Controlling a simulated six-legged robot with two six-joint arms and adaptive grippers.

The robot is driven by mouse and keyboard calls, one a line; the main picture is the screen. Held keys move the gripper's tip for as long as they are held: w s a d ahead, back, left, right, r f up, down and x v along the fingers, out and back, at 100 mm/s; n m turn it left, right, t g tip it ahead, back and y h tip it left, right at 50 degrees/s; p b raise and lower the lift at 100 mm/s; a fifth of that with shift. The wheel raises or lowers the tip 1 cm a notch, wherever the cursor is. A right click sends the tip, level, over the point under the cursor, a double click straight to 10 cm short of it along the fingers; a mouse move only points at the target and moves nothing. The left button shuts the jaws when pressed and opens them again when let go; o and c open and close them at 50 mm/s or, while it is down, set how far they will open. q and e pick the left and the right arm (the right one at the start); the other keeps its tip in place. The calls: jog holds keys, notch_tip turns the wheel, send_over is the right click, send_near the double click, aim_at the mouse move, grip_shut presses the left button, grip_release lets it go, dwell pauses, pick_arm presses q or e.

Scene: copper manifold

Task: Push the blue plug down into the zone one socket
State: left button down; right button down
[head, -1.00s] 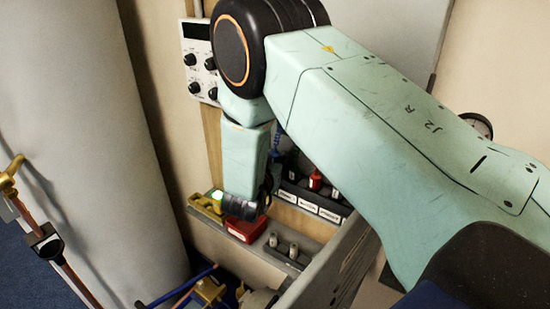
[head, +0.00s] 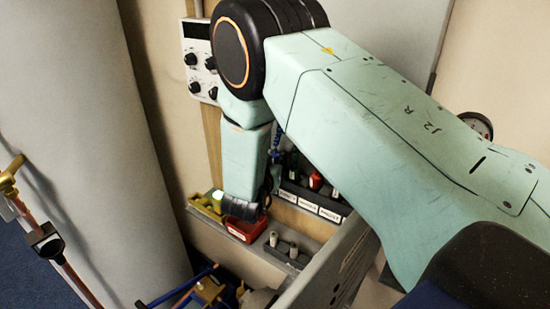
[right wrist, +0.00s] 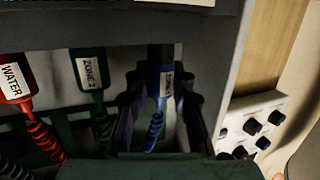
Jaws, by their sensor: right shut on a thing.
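The blue plug (right wrist: 166,82), with a white zone 1 label, hangs with its ribbed blue cable toward the bottom of the right wrist view. My right gripper (right wrist: 157,103) has its dark fingers on either side of it and is shut on it. The plug's far end is in shadow, so I cannot tell how deep it sits in a socket. In the head view my right gripper (head: 267,188) is mostly hidden behind my wrist, in front of the labelled rack (head: 318,208). My left gripper is not in view.
A red water plug (right wrist: 14,82) and a green zone 2 plug (right wrist: 91,75) stand left of the blue one. A red bin (head: 246,231) and a yellow object (head: 207,204) lie below my wrist. A control panel with knobs (head: 199,60) is on the wall.

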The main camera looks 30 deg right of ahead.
jog(key=shift+f+b, duration=0.5)
jog(key=shift+f, duration=0.25)
jog(key=c, duration=1.1)
grip_release()
jog(key=shift+o, duration=0.2)
jog(key=shift+a, duration=0.1)
jog(key=v, duration=0.7)
jog(key=shift+s, duration=0.15)
jog(key=shift+a+f, duration=0.1)
jog(key=shift+a, duration=0.05)
